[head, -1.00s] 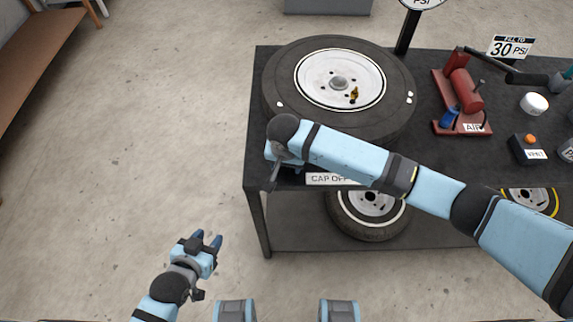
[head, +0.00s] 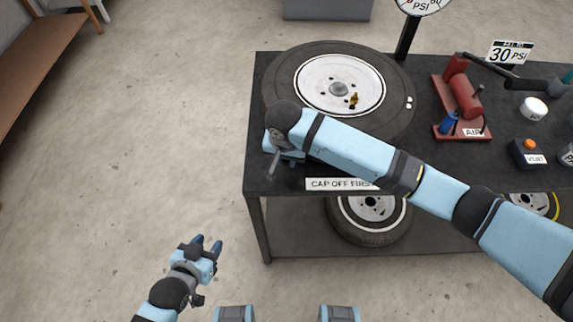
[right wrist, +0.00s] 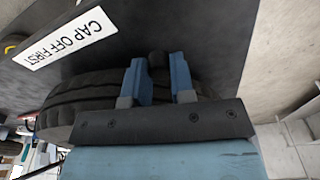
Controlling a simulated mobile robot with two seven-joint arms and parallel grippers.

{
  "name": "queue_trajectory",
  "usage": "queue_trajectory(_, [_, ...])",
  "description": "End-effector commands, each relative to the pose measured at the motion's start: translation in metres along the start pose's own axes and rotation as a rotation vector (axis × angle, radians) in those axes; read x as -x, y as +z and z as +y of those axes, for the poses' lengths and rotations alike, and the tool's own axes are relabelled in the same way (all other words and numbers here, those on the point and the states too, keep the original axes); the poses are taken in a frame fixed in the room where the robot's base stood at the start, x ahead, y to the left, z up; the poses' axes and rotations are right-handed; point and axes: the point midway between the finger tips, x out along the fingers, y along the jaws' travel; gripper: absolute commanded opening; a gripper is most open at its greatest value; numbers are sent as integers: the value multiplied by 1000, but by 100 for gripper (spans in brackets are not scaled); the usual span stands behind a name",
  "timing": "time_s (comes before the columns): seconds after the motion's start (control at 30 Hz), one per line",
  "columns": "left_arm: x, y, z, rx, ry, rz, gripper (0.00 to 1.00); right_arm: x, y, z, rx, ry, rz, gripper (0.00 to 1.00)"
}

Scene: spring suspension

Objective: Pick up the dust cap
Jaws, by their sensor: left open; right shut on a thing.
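A small dark round piece, apparently the dust cap (right wrist: 157,61), sits between the fingertips of my right gripper (right wrist: 160,72) in the right wrist view. That gripper is shut on it, with a blue finger on either side. In the head view my right gripper (head: 290,156) is at the table's front left, in front of the tyre, and the arm hides most of it and the cap. My left gripper (head: 207,243) is open and empty over the floor, left of the table.
A wheel with a black tyre (head: 279,75) lies on the dark table (head: 262,180). A "CAP OFF FIRST" label (head: 330,184) is on the table's front edge. A red air pump (head: 462,95), white tub (head: 534,107) and button box (head: 526,152) stand right. Floor left is clear.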

Motion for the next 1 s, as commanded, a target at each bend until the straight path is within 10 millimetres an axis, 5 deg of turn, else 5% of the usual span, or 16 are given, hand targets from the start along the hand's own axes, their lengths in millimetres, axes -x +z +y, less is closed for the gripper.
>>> queue_trajectory(0.2, [0,1,0,0,0,-1,43,67,-9,-1,0,-5,4,1])
queue_trajectory(0.4, [-1,2,0,0,0,-2,43,113,-14,-1,0,-3,2,1])
queue_trajectory(1.0, [16,-24,0,0,0,-2,43,162,-20,0,0,0,-1,1])
